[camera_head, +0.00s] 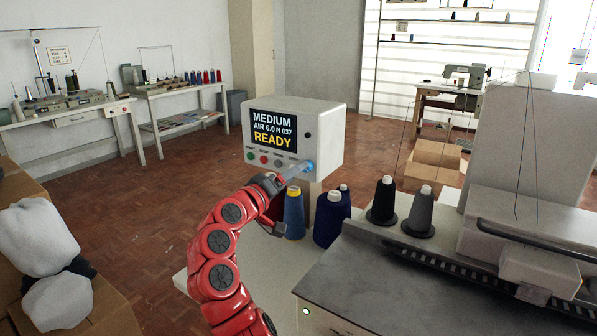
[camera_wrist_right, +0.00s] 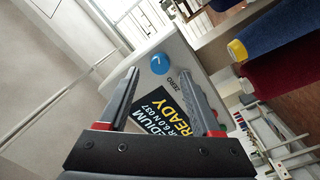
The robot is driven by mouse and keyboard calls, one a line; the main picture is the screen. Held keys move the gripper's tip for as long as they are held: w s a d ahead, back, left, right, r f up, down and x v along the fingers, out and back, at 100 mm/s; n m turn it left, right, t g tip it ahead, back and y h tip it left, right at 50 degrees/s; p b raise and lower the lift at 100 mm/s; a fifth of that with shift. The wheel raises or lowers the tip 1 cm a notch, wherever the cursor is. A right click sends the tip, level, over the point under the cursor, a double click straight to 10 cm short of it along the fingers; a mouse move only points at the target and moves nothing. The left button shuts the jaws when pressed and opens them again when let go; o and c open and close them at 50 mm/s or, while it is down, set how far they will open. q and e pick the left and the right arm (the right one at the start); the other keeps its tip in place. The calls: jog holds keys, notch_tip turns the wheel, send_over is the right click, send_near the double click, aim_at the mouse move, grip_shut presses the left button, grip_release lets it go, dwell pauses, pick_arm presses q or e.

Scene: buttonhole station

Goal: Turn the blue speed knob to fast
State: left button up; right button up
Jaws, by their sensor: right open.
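The blue speed knob (camera_head: 309,166) sits at the lower right of the white control box's front (camera_head: 325,140). The box's screen (camera_head: 273,130) reads MEDIUM, AIR 6.0 N 037, READY. My right gripper (camera_head: 297,170) reaches up to the knob, and its fingers partly cover it in the head view. In the right wrist view the knob (camera_wrist_right: 159,63) shows a small white mark and lies just past the fingertips, between their lines. The right gripper (camera_wrist_right: 160,73) is open with nothing between its fingers. Whether a finger touches the knob cannot be told. My left gripper is not in view.
Several small buttons (camera_head: 264,159) line the box below the screen. Blue thread cones (camera_head: 328,222) stand close beside my right arm, with dark and grey cones (camera_head: 419,212) on the machine (camera_head: 370,270) to the right. Cartons with white bundles (camera_head: 40,238) are at left.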

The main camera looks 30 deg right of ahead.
jog(key=v, duration=1.4)
jog(key=shift+s+a+p, duration=0.2)
jog(key=shift+a+p, duration=0.1)
jog(key=shift+f, duration=0.2)
